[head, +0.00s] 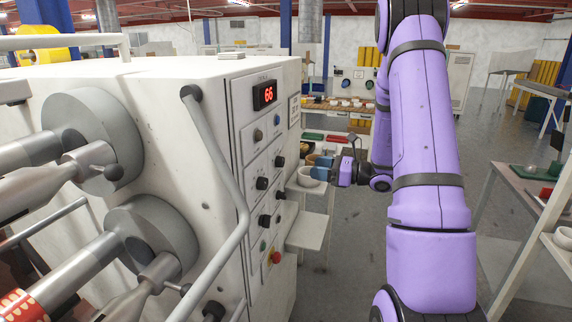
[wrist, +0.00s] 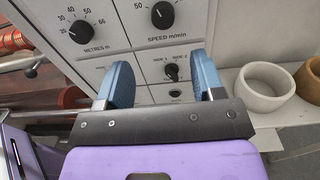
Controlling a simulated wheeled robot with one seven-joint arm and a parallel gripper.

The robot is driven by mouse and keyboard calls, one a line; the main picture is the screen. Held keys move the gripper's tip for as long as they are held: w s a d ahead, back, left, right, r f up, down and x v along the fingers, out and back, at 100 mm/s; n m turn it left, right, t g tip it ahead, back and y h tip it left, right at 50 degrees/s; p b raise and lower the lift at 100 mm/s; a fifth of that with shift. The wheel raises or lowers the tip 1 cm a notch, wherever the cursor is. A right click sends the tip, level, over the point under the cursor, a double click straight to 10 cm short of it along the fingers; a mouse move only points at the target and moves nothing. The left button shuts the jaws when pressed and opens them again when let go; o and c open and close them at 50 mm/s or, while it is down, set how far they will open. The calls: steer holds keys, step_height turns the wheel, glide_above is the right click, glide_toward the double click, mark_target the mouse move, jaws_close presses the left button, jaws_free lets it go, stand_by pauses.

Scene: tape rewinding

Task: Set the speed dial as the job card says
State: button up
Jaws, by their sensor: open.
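The speed dial (wrist: 162,14), a black knob marked "SPEED m/min", is at the top of the wrist view. Its scale is mostly cut off; a "50" shows at its left, and I cannot read its setting surely. My gripper (wrist: 162,70) is open, its two blue fingers below the dial, apart from it, with nothing between them. In the head view my gripper (head: 318,171) is just right of the white control panel (head: 248,115). A small printed card (head: 294,111) is on the machine beside the panel; its text is too small to read, and I cannot tell if it is the job card.
A metres dial (wrist: 79,32) is left of the speed dial, and a smaller selector knob (wrist: 171,72) is below it. Cream and brown rings (wrist: 263,87) lie on a shelf at right. A red display (head: 265,94) reads 66. A bent rail (head: 215,150) stands before the panel.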

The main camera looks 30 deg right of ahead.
mark_target(283, 163)
steer(key=x, duration=1)
steer(key=shift+w+f, duration=0.1)
steer(key=shift+w, duration=0.3)
steer(key=c, duration=0.9)
